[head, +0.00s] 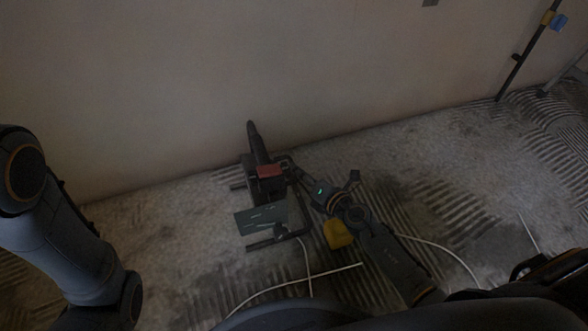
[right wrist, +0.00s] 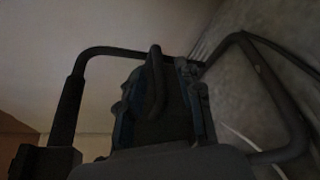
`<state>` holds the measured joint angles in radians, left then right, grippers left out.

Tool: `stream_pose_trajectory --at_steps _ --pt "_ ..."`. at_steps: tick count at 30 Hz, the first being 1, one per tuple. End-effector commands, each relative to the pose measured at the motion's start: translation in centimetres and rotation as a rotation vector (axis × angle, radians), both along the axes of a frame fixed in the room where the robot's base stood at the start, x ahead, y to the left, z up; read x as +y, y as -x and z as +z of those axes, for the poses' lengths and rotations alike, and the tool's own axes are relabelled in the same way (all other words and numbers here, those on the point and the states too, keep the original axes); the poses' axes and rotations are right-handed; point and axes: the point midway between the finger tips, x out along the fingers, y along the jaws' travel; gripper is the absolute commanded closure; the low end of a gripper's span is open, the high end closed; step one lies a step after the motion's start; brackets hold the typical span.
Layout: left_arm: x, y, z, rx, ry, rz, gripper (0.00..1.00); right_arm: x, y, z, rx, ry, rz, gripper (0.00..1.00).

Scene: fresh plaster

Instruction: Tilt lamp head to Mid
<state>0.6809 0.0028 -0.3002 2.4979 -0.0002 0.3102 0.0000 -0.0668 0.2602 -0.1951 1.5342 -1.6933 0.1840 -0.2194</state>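The work lamp (head: 266,215) stands on the floor close to the wall. It has a dark tubular frame, a dark upright grip at the back, a red part on top and a flat greenish-grey panel tilted at the front. In the right wrist view the lamp (right wrist: 155,105) is close and dark, with bent tubes on both sides. My right gripper (head: 296,174) is at the right side of the lamp's upper part. Its fingers are too dark to tell whether they are open or touching the lamp. My left arm shows at the left, but its gripper is out of view.
A pale wall (head: 200,80) rises right behind the lamp. A white cable (head: 290,283) runs over the ridged, dusty floor. A dark pole with yellow and blue parts (head: 530,48) leans at the far right. Floor left of the lamp is clear.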

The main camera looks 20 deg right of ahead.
Motion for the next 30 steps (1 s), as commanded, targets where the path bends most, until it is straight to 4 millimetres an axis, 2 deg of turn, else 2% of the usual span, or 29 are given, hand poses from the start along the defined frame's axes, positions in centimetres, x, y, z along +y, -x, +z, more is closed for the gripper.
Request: stream_pose_trajectory --at_steps 1,6,17,22,30 --pt "0.0 0.3 -0.3 -0.007 0.000 0.000 0.38 0.3 -0.8 -0.3 -0.002 -0.002 0.000 0.64" --pt "0.0 0.4 -0.5 -0.013 -0.001 0.000 0.38 0.9 -2.3 -0.6 0.000 -0.001 0.001 0.64" --pt "0.0 0.5 -0.5 -0.014 -0.001 0.000 0.38 1.1 -2.7 -0.6 0.000 0.000 0.002 0.64" --pt "0.0 0.5 -0.5 -0.014 -0.001 0.000 0.38 1.1 -2.7 -0.6 0.000 0.000 0.002 0.99" --pt "0.0 0.5 -0.5 -0.014 0.000 0.000 0.38 1.0 -2.7 -0.6 0.000 0.000 0.001 1.00"
